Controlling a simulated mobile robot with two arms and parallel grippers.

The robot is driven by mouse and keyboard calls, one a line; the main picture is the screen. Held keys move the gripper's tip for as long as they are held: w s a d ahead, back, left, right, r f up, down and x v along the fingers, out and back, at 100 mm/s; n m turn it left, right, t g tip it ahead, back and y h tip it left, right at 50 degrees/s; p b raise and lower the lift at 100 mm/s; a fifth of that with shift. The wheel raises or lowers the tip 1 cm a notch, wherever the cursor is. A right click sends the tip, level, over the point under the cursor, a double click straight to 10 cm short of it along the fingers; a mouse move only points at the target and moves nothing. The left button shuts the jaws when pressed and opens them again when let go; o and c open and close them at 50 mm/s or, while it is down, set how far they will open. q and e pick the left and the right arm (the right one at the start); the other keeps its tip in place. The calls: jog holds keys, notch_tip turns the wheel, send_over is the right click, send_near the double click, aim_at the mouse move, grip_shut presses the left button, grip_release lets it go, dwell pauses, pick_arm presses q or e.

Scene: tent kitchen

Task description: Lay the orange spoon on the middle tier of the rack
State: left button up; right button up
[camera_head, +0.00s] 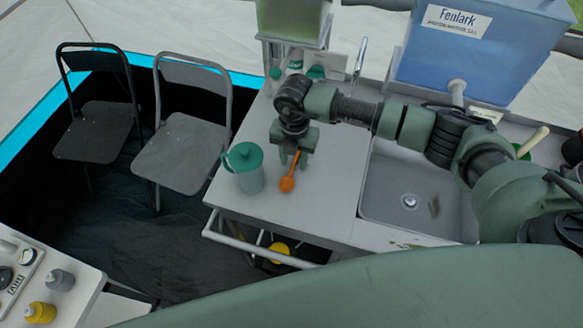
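The orange spoon (288,183) is over the white counter (325,210), right of a grey jug with a green lid. Its bowl points toward the counter's front edge and its handle runs up toward my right gripper (291,158). The gripper points down at the handle, with its fingers beside or around it. I cannot tell whether they are closed on it, or whether the spoon touches the counter. I cannot pick out a tiered rack for certain; a white frame (245,243) shows below the counter's front edge. My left gripper is not in view.
The lidded jug (249,178) stands close left of the spoon. A sink (410,200) lies to the right, below my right arm. A blue water tank (470,55) and a green container (290,18) stand behind. Two folding chairs (185,140) are left. The counter front is clear.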

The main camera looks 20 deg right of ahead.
grip_shut()
jog(key=shift+r, duration=0.1)
